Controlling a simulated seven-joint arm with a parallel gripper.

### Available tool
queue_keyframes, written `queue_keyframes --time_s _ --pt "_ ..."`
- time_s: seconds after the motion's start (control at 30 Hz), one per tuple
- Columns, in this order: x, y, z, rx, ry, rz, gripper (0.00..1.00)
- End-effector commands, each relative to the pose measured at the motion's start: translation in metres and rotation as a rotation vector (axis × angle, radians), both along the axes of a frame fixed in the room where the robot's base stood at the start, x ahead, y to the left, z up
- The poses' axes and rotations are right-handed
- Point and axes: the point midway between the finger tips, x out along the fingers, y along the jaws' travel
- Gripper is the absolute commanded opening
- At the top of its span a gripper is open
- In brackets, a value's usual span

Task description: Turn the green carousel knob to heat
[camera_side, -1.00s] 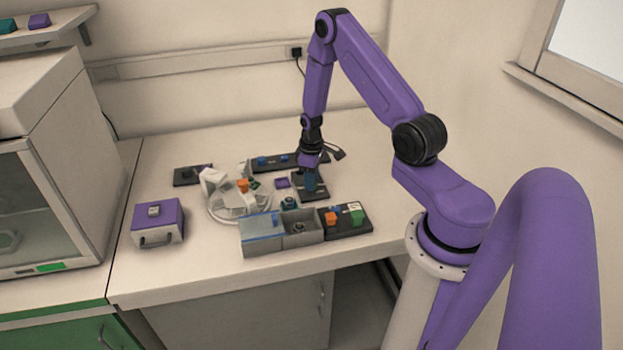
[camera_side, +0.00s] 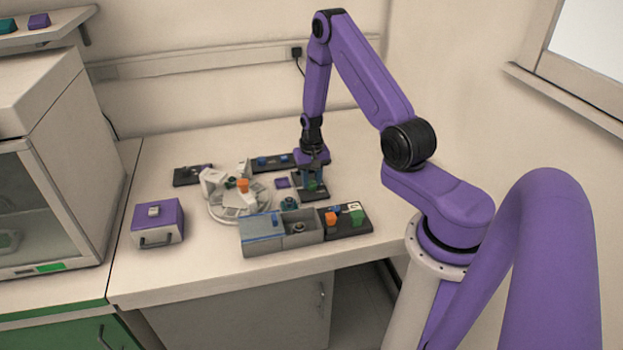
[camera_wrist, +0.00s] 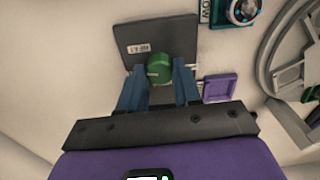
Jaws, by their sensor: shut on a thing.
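The green knob (camera_wrist: 159,68) sits on a dark plate (camera_wrist: 182,38) with a small white label that I cannot read clearly. My gripper (camera_wrist: 160,80) has its two blue fingers on either side of the knob, shut on it. A pale pointer line shows on the knob's top. In the side view my gripper (camera_side: 311,182) points down over the dark plate (camera_side: 311,196), and the green knob is partly hidden between the fingers. The round carousel (camera_side: 222,216) stands left of the gripper, with pale wedges and an orange block (camera_side: 242,186) on it.
A teal dial (camera_wrist: 241,11) marked "LOW" and a small purple tray (camera_wrist: 219,88) lie close by. A grey two-part bin (camera_side: 262,245) and a dark board (camera_side: 345,232) with coloured blocks stand in front. A purple box (camera_side: 157,222) is at left. The right side of the bench is clear.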

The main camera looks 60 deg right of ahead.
Motion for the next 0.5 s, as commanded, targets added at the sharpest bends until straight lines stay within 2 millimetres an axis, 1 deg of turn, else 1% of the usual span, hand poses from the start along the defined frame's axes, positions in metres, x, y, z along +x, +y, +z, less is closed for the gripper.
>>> queue_keyframes --time_s 0.1,0.5 --pt "0.0004 0.0 0.0009 0.0 0.0 -0.113 0.02" --pt "0.0002 -0.0005 0.0009 -0.001 -0.001 -0.472 0.02"
